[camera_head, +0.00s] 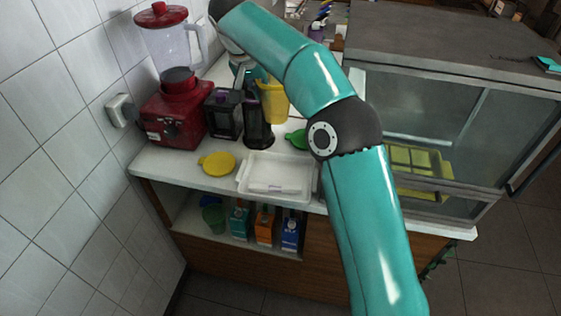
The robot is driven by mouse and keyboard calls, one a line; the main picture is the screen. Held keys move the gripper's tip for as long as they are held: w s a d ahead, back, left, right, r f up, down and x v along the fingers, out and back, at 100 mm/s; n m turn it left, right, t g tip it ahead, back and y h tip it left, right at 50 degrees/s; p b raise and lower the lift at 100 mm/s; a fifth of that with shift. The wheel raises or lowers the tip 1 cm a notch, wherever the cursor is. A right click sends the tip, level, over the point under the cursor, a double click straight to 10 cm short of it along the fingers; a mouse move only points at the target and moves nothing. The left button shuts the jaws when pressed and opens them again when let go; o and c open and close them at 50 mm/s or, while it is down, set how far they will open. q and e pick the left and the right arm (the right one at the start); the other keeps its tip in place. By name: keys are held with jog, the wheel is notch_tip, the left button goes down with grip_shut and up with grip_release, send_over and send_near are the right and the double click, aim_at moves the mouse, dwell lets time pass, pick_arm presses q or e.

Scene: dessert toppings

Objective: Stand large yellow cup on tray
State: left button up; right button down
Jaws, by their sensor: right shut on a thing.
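The large yellow cup (273,103) is upright at the back of the counter, beside dark containers and partly behind my right arm. My right gripper (241,78) points down at the cup's left side and is shut on it; the fingertips are small and partly hidden. The contact itself is hard to make out. The white tray (248,180) lies at the counter's front edge, nearer than the cup, with a flat white piece in it. My left gripper is not in view.
A red blender (174,113) stands left by the tiled wall. Dark containers (223,115) (257,125) stand between it and the cup. A glass case (420,125) stands right.

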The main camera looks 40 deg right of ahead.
jog(key=shift+s+d+r, duration=0.2)
jog(key=shift+d+r, duration=0.05)
jog(key=shift+d, duration=0.1)
jog(key=shift+d+f, duration=0.15)
jog(key=shift+f, duration=9.95)
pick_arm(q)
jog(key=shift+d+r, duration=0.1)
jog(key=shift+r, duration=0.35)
pick_arm(e)
jog(key=shift+f, duration=0.1)
jog(key=c, duration=1.4)
grip_release()
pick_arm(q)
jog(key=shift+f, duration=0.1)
pick_arm(e)
jog(key=shift+o, duration=0.5)
